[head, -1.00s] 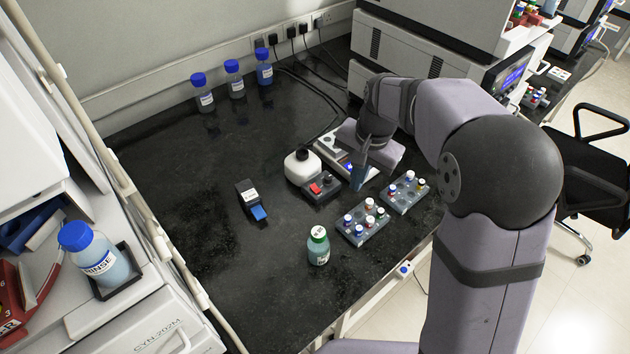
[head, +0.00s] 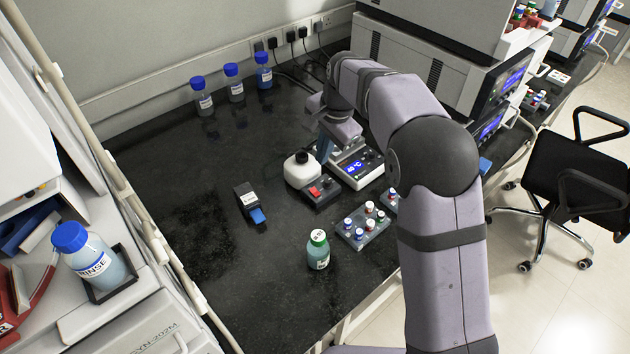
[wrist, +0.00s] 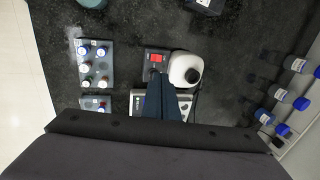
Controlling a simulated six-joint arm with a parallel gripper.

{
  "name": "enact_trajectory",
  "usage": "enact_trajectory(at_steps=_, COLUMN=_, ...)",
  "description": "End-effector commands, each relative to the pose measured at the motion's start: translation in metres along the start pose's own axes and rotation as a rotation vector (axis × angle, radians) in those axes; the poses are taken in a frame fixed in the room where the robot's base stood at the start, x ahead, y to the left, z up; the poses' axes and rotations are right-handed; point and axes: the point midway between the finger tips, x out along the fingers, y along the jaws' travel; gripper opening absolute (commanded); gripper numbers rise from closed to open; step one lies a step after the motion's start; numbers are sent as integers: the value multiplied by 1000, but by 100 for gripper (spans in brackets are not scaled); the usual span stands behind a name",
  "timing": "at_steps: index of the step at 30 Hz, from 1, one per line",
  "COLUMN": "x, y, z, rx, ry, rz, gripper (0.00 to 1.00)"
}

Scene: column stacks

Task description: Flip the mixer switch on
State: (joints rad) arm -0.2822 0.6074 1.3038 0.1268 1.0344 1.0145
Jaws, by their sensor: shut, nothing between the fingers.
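The mixer has a grey base (head: 322,199) with a red switch (head: 314,191) and a white rounded body with a dark round top (head: 301,170) beside it. In the wrist view the red switch (wrist: 156,58) lies just beyond my fingertips, and the white body (wrist: 180,64) is to their right. My gripper (head: 323,158) points down behind the switch in the head view, close to the white body. In the wrist view my gripper (wrist: 160,80) has its blue fingers together and empty, apart from the switch. Whether the switch is on or off I cannot tell.
A white hotplate-like device with a lit display (head: 354,168) stands right of the mixer. Blue-capped bottles (head: 235,84) line the wall.

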Motion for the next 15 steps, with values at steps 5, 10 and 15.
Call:
enact_trajectory(at_steps=5, x=5, y=0, z=0, rx=0, ry=-1, rz=2, gripper=0)
enact_trajectory(at_steps=10, x=22, y=1, z=0, rx=-1, ry=-2, rz=3, gripper=0)
enact_trajectory(at_steps=15, x=50, y=1, z=1, rx=-1, ry=-3, rz=5, gripper=0)
